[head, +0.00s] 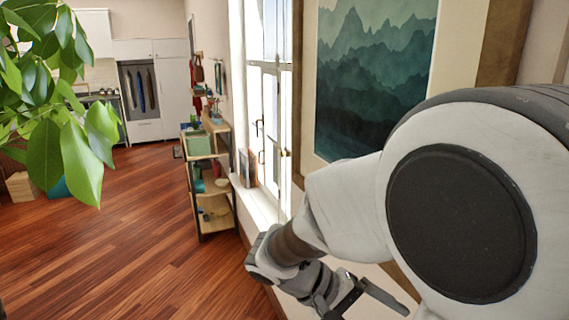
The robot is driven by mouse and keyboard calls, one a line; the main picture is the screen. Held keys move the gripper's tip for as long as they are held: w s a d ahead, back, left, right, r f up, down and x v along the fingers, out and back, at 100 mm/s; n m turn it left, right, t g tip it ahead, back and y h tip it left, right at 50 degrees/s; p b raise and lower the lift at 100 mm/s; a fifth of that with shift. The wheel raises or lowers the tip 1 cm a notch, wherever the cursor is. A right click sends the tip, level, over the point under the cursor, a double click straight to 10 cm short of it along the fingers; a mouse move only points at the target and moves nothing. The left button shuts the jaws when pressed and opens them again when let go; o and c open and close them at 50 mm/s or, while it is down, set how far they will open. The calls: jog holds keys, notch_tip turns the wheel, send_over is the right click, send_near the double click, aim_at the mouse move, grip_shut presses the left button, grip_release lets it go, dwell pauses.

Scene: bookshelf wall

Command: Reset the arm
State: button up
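My arm (345,200) reaches in from the right side of the head view and bends down toward the bottom middle. Its large round joint fills much of the right side. My gripper (372,297) is at the bottom, low in front of the wall below the framed picture. Dark finger parts show there, partly cut by the lower edge. I cannot tell whether the fingers are open or shut. I see nothing held in it.
A framed mountain picture (372,75) hangs behind the arm. A window (268,110) with a sill (258,203) is left of it. A shelf (212,192) with small items stands beyond. Leaves (65,150) cover the upper left. The wooden floor (130,235) is clear at centre left.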

jog(key=s+a+r+m+t+y, duration=0.1)
jog(key=s+a+r+t+y, duration=0.1)
jog(key=s+r+t+y, duration=0.4)
jog(key=s+r+y, duration=0.1)
jog(key=s+y, duration=0.1)
jog(key=y, duration=0.2)
jog(key=shift+s+r+y, duration=0.2)
jog(key=shift+r+y, duration=0.1)
jog(key=shift+r, duration=0.05)
dwell(1.1)
jog(key=c, duration=0.6)
jog(key=shift+d, duration=0.2)
